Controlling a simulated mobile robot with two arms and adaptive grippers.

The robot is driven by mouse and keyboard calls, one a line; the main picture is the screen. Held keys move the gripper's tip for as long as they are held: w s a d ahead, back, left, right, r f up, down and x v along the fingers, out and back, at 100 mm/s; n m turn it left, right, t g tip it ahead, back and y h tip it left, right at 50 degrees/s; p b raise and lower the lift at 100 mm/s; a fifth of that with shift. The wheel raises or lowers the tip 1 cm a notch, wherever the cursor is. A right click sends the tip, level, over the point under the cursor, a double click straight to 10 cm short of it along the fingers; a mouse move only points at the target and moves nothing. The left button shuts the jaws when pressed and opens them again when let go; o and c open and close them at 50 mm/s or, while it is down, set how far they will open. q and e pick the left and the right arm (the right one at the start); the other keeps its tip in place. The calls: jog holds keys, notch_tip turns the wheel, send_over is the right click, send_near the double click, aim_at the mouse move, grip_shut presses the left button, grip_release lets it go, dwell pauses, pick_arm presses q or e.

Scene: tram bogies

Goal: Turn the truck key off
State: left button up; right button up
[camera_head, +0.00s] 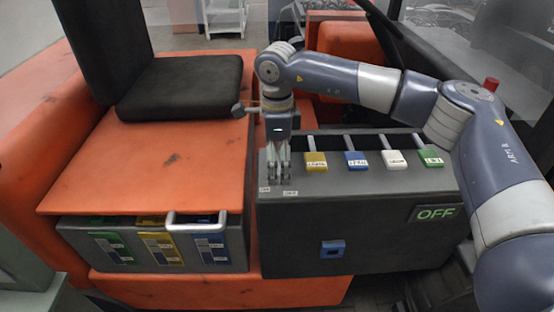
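A dark grey truck console (300,235) stands right of the seat. Its front carries a panel (436,213) that reads OFF in green. My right gripper (278,178) points down onto the left end of the console top, just behind two small white labels (289,193) whose text is too small to read. Its fingers look close together. The key itself cannot be made out; the fingers cover that spot, so whether they hold it cannot be told. My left gripper is not in view.
Several levers with yellow (316,162), blue (357,160), white and green handles stand right of my gripper. A black seat (183,88) sits on an orange body (150,165). A white handle (195,220) juts above labelled boxes at front left. A blue socket (333,249) is on the console front.

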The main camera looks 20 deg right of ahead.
notch_tip(320, 180, up, 12)
dwell(0.7)
dwell(0.4)
